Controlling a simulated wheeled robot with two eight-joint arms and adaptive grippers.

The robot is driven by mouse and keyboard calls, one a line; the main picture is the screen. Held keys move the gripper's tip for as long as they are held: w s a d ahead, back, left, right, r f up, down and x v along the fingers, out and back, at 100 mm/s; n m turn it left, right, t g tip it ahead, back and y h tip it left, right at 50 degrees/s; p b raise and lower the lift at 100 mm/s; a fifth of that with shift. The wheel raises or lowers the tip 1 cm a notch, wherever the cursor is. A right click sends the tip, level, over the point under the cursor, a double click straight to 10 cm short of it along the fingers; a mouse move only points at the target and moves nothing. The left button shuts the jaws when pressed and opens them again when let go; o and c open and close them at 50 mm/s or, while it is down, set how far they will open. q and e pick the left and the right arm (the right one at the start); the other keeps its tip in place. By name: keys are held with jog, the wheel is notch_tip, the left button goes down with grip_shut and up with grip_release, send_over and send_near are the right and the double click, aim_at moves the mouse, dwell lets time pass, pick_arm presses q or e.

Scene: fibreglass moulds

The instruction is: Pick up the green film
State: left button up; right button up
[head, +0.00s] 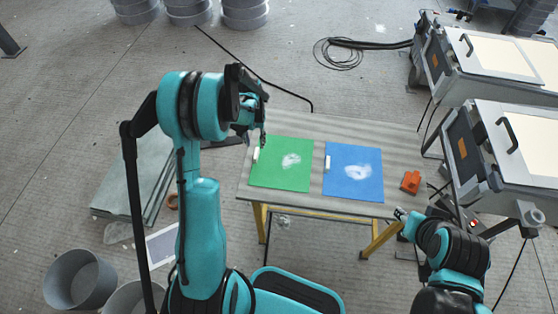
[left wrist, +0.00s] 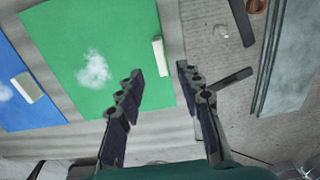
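The green film (head: 282,170) lies flat on the left part of the table, with a whitish patch in its middle and a small white tab (head: 256,155) at its left edge. In the left wrist view the green film (left wrist: 110,50) fills the upper left, and its white tab (left wrist: 160,56) stands near the fingers. My left gripper (head: 262,135) is above the table's left end by the film's upper left corner. In the left wrist view its fingers (left wrist: 160,85) are apart with nothing between them. My right gripper (head: 400,214) is near the table's front right corner; its fingers are too small to read.
A blue film (head: 353,172) with its own white tab lies right of the green one. An orange tool (head: 411,181) lies at the table's (head: 318,127) right end. Grey machines stand on the right. Stacked sheets (head: 130,180) and a bucket (head: 78,280) are on the left floor.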

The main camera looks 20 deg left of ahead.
aim_at(256, 153)
pick_arm(q)
notch_tip(256, 153, down, 7)
jog(key=b, duration=0.3)
jog(key=shift+f, duration=0.2)
jog(key=shift+r, duration=0.1)
grip_shut()
